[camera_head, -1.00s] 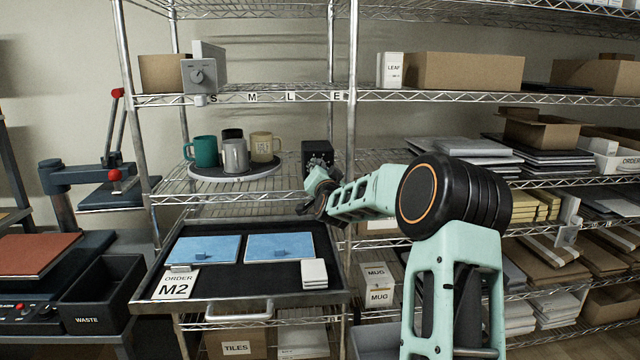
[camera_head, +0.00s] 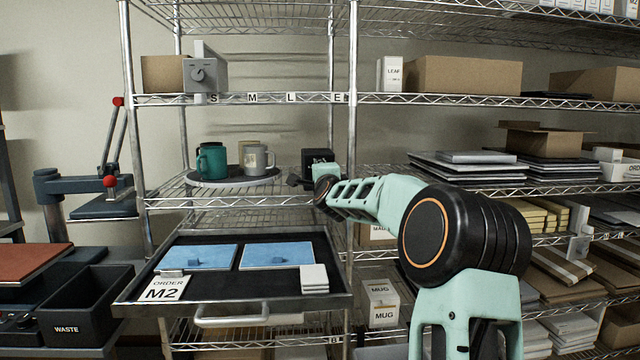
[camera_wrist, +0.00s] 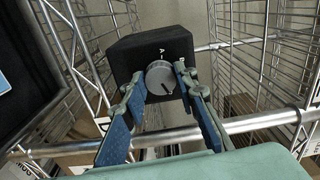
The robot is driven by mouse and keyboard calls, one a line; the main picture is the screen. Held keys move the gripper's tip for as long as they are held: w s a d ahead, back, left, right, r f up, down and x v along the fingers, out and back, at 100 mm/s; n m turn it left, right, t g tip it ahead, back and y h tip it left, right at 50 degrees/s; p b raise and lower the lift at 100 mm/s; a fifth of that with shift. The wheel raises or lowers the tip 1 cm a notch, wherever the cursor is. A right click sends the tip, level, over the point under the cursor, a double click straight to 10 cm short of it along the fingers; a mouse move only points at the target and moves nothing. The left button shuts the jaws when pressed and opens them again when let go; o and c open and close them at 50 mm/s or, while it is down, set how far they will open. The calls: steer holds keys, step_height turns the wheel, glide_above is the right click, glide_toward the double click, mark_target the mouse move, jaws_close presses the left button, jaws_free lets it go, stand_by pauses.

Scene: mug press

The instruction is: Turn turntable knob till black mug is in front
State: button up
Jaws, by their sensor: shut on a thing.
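The round turntable (camera_head: 235,180) stands on the wire shelf. A teal mug (camera_head: 213,162) is at its front left, a grey mug (camera_head: 256,160) at its right, and a cream mug (camera_head: 247,147) partly shows behind the grey one. The black mug is not clearly visible; a dark edge shows above the teal mug, which may be it. The black knob box (camera_head: 318,155) is right of the turntable. In the wrist view, my gripper (camera_wrist: 162,80) has its fingers on both sides of the grey knob (camera_wrist: 159,77) and is shut on it. The knob's dark mark points to lower right.
A black cart tray (camera_head: 290,282) with blue tiles and an order card stands below and in front of the shelf. Metal shelf posts (camera_head: 352,130) rise near my arm. A waste bin (camera_head: 85,310) is at lower left.

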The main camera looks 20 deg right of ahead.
steer(key=shift+m+b, duration=0.5)
steer(key=shift+m, duration=0.4)
steer(key=o, duration=1.1)
steer(key=shift+o, duration=0.2)
steer(key=v, duration=1.2)
steer(key=shift+a+r, duration=0.1)
steer(key=shift+a, duration=0.05)
